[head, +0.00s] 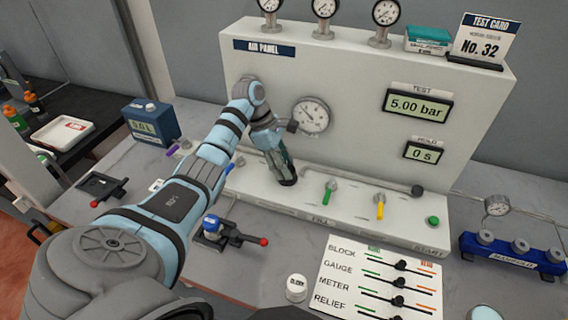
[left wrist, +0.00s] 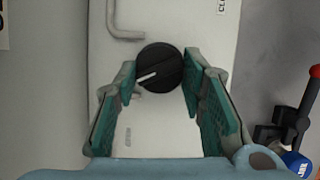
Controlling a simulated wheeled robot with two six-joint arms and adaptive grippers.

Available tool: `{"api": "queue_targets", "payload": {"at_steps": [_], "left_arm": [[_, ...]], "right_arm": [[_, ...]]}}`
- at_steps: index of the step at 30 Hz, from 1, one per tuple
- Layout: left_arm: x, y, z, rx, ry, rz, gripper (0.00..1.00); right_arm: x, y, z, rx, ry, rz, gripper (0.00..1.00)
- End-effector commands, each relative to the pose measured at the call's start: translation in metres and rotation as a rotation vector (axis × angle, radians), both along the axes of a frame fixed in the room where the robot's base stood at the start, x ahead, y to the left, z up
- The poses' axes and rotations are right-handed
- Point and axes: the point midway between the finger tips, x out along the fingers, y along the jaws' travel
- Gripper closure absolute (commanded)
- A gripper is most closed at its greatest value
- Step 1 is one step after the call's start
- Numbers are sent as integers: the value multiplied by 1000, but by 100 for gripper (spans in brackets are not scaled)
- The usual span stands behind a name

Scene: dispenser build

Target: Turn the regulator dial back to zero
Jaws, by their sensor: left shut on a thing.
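The regulator dial is a round black knob (left wrist: 160,68) with a white pointer line, on the pale panel base. In the left wrist view its pointer aims left and slightly down. My left gripper (left wrist: 160,80) has its green-padded fingers on both sides of the dial, shut on it. In the head view the left gripper (head: 284,180) reaches down to the panel base, and the dial is mostly hidden there. The test display (head: 417,105) reads 5.00 bar and the hold display (head: 424,153) reads 0 s. My right gripper is not seen.
Right of the gripper stand a green-handled valve (head: 329,191), a yellow-handled valve (head: 380,205) and a green start button (head: 433,221). A large gauge (head: 312,116) is on the panel face behind. A blue device with a red-tipped lever (head: 220,232) sits on the table in front.

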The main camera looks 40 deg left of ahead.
Motion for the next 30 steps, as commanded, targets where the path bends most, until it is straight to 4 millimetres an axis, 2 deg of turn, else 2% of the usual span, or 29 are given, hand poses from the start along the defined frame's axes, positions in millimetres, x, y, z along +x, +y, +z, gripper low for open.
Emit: {"api": "queue_targets", "payload": {"at_steps": [11, 30], "left_arm": [[-4, -2, 0, -1, 7, 210, 91], [-7, -7, 0, -3, 7, 813, 91]], "right_arm": [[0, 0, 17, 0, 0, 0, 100], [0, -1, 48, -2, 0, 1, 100]]}}
